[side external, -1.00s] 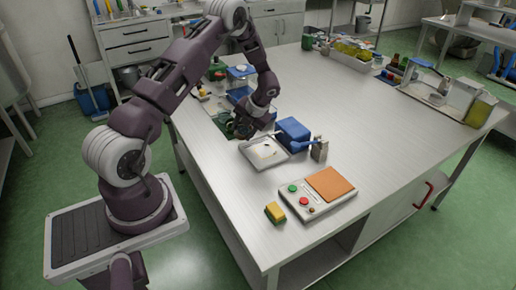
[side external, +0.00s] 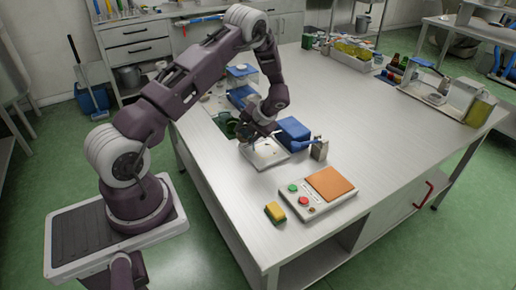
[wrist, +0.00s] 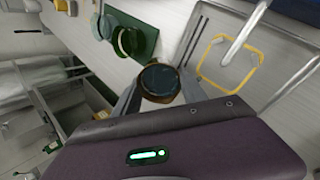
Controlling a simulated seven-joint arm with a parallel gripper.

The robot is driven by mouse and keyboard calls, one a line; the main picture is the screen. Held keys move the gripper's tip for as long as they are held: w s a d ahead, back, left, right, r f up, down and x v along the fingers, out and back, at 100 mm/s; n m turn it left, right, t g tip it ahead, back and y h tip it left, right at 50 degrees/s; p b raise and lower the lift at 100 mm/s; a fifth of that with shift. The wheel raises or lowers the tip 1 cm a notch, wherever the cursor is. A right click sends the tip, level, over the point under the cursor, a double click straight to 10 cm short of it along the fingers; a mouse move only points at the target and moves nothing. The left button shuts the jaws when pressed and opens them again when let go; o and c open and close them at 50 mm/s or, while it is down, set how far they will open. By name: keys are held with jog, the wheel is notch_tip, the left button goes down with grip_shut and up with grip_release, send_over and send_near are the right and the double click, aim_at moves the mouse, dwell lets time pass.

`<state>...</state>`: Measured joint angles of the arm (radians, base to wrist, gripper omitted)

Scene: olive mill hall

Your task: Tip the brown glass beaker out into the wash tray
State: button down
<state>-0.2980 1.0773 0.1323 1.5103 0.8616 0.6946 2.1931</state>
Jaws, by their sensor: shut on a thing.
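The brown glass beaker (wrist: 160,82) is between my two fingers in the wrist view, with its dark round end facing the camera. My gripper (wrist: 160,92) is shut on it. The wash tray (side external: 272,158) is a shallow, pale tray on the bench, with a yellow outline inside; it also shows at the right of the wrist view (wrist: 207,33). In the side view my gripper (side external: 250,140) is over the tray's far left part, and the beaker is small and mostly hidden there. I cannot tell its exact tilt or contents.
A blue box (side external: 293,130) and a grey bottle (side external: 319,149) stand right of the tray. A button panel with an orange pad (side external: 330,183) and a yellow sponge (side external: 275,212) lie nearer. Green glassware (wrist: 128,40) stands on a green mat left of the beaker.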

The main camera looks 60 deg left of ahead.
aim_at(250, 138)
jog(key=shift+w+d+f, duration=0.1)
jog(key=shift+d+f, duration=0.05)
jog(key=shift+d, duration=0.05)
jog(key=shift+w+d+g+y, duration=0.1)
jog(key=shift+d+g+y, duration=0.25)
jog(key=shift+y, duration=0.55)
dwell(0.6)
jog(key=shift+d+r+g+y+p, duration=0.2)
jog(key=shift+y+p, duration=0.25)
jog(key=shift+y, duration=0.45)
jog(key=shift+d+r+g+y+p, duration=0.1)
jog(key=shift+r+g+y+p, duration=0.25)
jog(key=shift+y, duration=0.55)
dwell(0.9)
jog(key=shift+y, duration=0.8)
jog(key=shift+w+d+r+p, duration=0.1)
jog(key=shift+r+p, duration=0.25)
jog(key=shift+r, duration=2.1)
jog(key=shift+w+d+r+y, duration=0.1)
jog(key=shift+d+r+y, duration=0.25)
jog(key=shift+r, duration=0.2)
jog(key=shift+d+r, duration=0.1)
jog(key=shift+r, duration=0.2)
jog(key=shift+w+d+r+g+y, duration=0.1)
jog(key=shift+d+r+g+y, duration=0.2)
jog(key=shift+r+y, duration=0.25)
jog(key=shift+r+y, duration=0.4)
jog(key=shift+r, duration=0.1)
